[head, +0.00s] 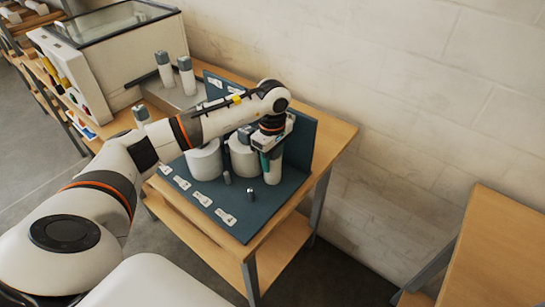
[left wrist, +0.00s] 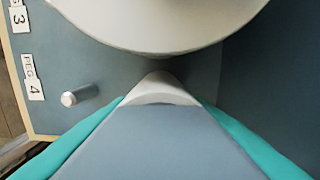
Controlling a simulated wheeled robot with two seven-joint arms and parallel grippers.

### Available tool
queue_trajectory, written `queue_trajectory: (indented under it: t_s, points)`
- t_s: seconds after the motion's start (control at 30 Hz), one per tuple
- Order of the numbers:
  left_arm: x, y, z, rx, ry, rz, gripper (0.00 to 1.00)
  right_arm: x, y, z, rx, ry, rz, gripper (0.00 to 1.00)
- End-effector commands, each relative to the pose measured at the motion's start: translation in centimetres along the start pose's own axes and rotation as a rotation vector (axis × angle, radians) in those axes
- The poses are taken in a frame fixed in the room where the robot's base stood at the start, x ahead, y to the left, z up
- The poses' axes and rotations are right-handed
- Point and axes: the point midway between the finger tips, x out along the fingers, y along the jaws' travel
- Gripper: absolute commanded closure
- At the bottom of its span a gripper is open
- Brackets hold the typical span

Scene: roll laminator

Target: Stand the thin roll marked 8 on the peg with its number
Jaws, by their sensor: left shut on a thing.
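My left gripper (head: 270,150) is shut on a thin white roll (head: 272,172), upright over the blue-grey peg board (head: 240,229), near its back panel. In the left wrist view the held roll's grey part (left wrist: 160,140) fills the lower middle, between teal fingers, with a white end beyond it. No number on it is readable. A bare metal peg (head: 250,194) stands at the front right; it shows beside the "PEG 4" label in the left wrist view (left wrist: 80,95). Another short peg (head: 227,178) stands further left. I cannot tell whether the roll's bottom touches the board. My right gripper is out of view.
Two wide white rolls (head: 205,163) (head: 243,158) stand on the board, left of the held roll. Thin grey-topped rolls (head: 163,70) (head: 186,75) stand behind at the left, near a glass-topped machine (head: 105,50). White labels (head: 226,217) line the board's front edge.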

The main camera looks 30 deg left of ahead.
Motion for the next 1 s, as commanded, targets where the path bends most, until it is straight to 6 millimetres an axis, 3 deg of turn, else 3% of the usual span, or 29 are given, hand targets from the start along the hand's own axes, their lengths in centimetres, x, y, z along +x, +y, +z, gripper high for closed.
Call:
queue_trajectory:
  t_s: [0.17, 0.2, 0.33, 0.67, 1.0]
  points:
    - [-0.1, 0.0, 0.0, 0.000, 0.000, 0.000, 0.79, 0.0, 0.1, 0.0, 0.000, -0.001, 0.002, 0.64]
    - [-0.1, 0.0, 0.0, 0.000, 0.000, 0.000, 0.50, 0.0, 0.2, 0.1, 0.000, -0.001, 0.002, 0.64]
    - [-0.1, 0.0, 0.0, 0.000, 0.000, 0.000, 0.30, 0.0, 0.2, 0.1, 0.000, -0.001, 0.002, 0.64]
    - [-0.2, 0.0, 0.0, 0.000, 0.000, 0.000, 0.30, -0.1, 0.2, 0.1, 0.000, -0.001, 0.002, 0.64]
    - [-2.7, 0.0, 0.0, 0.000, -0.001, 0.000, 0.30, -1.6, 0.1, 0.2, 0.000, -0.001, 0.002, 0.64]
